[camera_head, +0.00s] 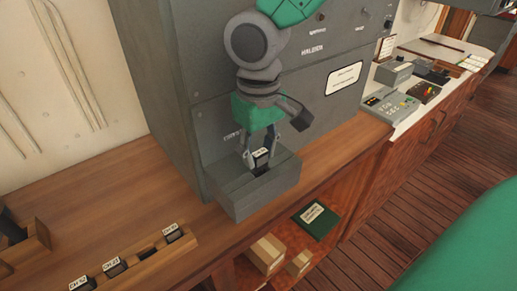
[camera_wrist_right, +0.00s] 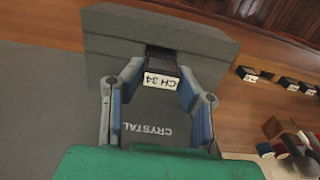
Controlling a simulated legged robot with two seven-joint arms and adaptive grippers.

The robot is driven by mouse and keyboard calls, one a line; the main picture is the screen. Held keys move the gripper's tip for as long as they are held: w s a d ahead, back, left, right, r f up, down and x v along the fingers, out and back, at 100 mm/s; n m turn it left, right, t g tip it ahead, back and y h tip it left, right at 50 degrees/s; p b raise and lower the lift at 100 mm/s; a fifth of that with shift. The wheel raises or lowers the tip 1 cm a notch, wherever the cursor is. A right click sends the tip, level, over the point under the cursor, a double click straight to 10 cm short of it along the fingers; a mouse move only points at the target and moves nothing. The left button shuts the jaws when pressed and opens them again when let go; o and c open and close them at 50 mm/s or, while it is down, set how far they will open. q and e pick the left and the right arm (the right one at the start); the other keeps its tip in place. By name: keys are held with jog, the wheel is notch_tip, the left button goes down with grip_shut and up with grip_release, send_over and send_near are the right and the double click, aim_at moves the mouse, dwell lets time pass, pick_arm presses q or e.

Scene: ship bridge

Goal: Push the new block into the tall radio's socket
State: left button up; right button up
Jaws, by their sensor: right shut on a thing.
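The tall radio (camera_head: 215,105) is a grey cabinet standing on the wooden counter. Its socket (camera_head: 230,190) is a grey box jutting from the cabinet's lower front, with a dark opening in the top. My right gripper (camera_head: 262,155) is shut on a dark block with a white label (camera_head: 261,154), directly over the socket opening. In the right wrist view the block (camera_wrist_right: 163,68) reads "CH 34" and sits between the fingertips at the socket's (camera_wrist_right: 110,45) dark slot. Its lower end seems to be in the slot; how deep is hidden. My left gripper is not in view.
A wooden rack (camera_head: 150,258) with several labelled blocks lies on the counter at lower left, with a gap in its row. Boxes (camera_head: 266,252) and a green book (camera_head: 316,219) lie on the shelf below. A control panel (camera_head: 391,106) stands at right.

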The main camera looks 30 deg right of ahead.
jog(key=shift+d+f, duration=0.1)
jog(key=shift+f, duration=0.05)
dwell(0.5)
jog(key=shift+f, duration=0.9)
dwell(1.9)
jog(key=shift+f+p, duration=0.1)
jog(key=shift+p, duration=0.35)
dwell(0.4)
jog(key=o, duration=1)
jog(key=shift+c, duration=0.2)
jog(key=shift+r, duration=0.25)
notch_tip(320, 180, up, 11)
jog(key=shift+w+r, duration=0.1)
jog(key=shift+r, duration=0.1)
